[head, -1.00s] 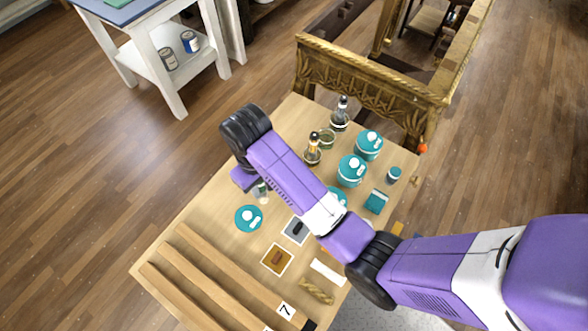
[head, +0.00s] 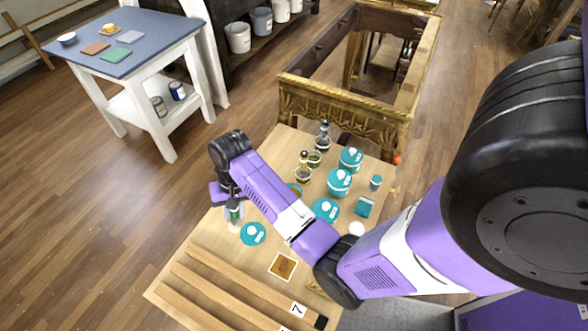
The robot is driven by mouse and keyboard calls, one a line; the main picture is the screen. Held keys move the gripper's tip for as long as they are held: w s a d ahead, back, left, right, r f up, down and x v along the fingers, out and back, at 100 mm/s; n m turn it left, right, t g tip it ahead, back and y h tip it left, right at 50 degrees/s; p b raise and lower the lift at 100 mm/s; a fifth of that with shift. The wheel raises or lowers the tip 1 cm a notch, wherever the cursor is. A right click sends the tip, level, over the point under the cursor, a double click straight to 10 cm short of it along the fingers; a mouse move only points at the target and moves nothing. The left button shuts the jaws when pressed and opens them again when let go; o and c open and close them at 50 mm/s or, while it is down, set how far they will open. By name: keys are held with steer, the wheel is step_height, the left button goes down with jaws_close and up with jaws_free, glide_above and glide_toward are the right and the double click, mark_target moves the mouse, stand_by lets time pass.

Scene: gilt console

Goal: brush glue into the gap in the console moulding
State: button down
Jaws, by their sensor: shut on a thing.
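The gilt console (head: 345,112) stands beyond the bench with its carved moulding facing me. The gap in the moulding cannot be made out at this size. My gripper (head: 232,204) points down over the left edge of the wooden bench, well apart from the console and to its lower left. It is shut on a small green and white thing (head: 234,215), too small and partly hidden to name surely. My own forearm covers part of the bench middle.
The bench (head: 215,240) holds teal-lidded jars (head: 340,182), a flat teal disc (head: 253,234), dark-topped bottles (head: 323,138), a teal box (head: 364,207), a brown square card (head: 283,266) and long wooden strips (head: 225,285). A blue-topped side table (head: 135,55) stands at upper left. Floor between is clear.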

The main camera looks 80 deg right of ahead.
steer(key=s+d+r+m+t+h+p, duration=0.2)
steer(key=s+d+m+t+p, duration=0.1)
steer(key=s+d+m, duration=1.25)
steer(key=f+n+b, duration=0.1)
steer(key=f, duration=0.1)
steer(key=f+b, duration=0.1)
steer(key=f, duration=0.1)
steer(key=w+d+f+n+b, duration=0.1)
steer(key=f, duration=0.1)
steer(key=shift+w+d+f+n, duration=0.1)
steer(key=shift+n, duration=0.25)
steer(key=shift+f, duration=0.6)
stand_by(1.9)
step_height(320, 180, up, 7)
steer(key=p, duration=0.3)
stand_by(0.7)
stand_by(0.4)
